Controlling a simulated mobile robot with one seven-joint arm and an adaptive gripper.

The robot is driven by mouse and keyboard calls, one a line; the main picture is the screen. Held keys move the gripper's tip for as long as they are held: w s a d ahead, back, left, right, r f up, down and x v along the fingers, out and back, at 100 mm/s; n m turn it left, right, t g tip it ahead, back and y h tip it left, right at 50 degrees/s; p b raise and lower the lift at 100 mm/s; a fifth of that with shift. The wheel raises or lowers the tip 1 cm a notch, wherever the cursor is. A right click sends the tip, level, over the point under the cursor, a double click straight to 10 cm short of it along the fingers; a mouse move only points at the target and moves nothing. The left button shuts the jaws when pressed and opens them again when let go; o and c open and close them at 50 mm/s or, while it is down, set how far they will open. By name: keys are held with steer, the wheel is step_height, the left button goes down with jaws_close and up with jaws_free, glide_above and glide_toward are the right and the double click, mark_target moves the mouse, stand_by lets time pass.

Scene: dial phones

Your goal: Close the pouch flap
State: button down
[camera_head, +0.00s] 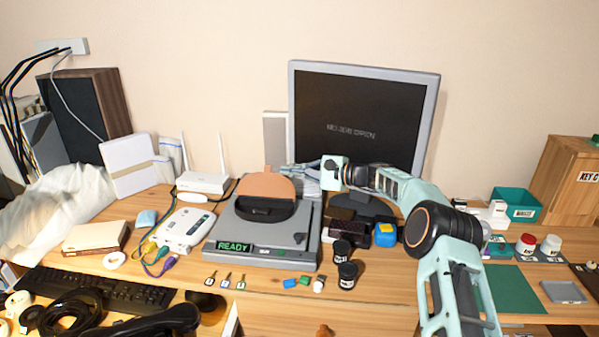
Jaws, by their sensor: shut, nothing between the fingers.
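The pouch (258,212) is dark and sits on top of the grey device (300,238) in the middle of the desk. Its tan-brown flap (266,187) stands raised at the back, with a small tab at its upper edge. The dark opening shows in front of the flap. My gripper (288,170) is shut and empty, at the upper right edge of the flap, pointing left. I cannot tell whether it touches the flap. My arm reaches in from the right, in front of the monitor.
The monitor (362,115) stands behind my arm. A white router (203,182) is left of the device. Dark jars (347,275) and a blue-yellow block (385,234) stand to its right. Small keys (225,281) and coloured blocks (290,283) lie in front. A keyboard (95,290) is front left.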

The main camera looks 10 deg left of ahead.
mark_target(265, 187)
steer(key=shift+x, duration=2)
steer(key=shift+s+b, duration=0.1)
steer(key=shift+b, duration=0.65)
